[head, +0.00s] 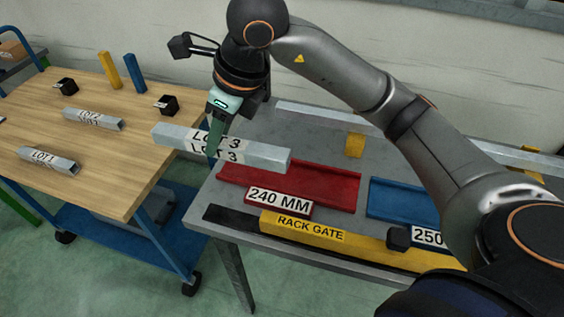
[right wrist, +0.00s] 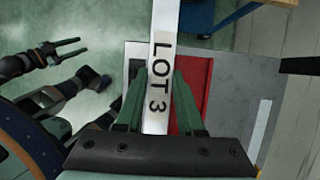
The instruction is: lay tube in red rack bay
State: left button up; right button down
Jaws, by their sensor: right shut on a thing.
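My right gripper (head: 216,136) is shut around the middle of a grey square tube marked LOT 3 (head: 272,158). The tube also shows in the right wrist view (right wrist: 161,70), running between the green fingers. It is held roughly level in the air, apart from the table. In the head view its right end overlaps the back left of the red rack bay (head: 335,185), and its left end reaches towards the wooden bench. Part of the red bay shows beside the tube in the right wrist view (right wrist: 196,82).
A yellow RACK GATE bar (head: 305,228) and a 240 MM label (head: 279,201) lie along the bay's front. A blue bay (head: 395,200) is to the right. The wooden bench (head: 110,170) holds LOT 1 (head: 48,160) and another tube (head: 92,120), black blocks and upright posts.

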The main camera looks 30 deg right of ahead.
jog(key=s+d+f, duration=0.1)
jog(key=d+f, duration=0.1)
jog(key=d, duration=0.2)
jog(key=d+f, duration=0.3)
jog(key=d, duration=0.1)
jog(key=s+d+f, duration=0.1)
jog(key=d+f, duration=0.2)
jog(key=shift+s+d, duration=0.35)
jog(key=shift+d, duration=0.05)
jog(key=shift+s+d+f, duration=0.1)
jog(key=shift+d+f, duration=0.45)
jog(key=shift+f, duration=1.7)
jog(key=shift+f, duration=0.1)
jog(key=c, duration=0.5)
grip_release()
jog(key=v, duration=1.2)
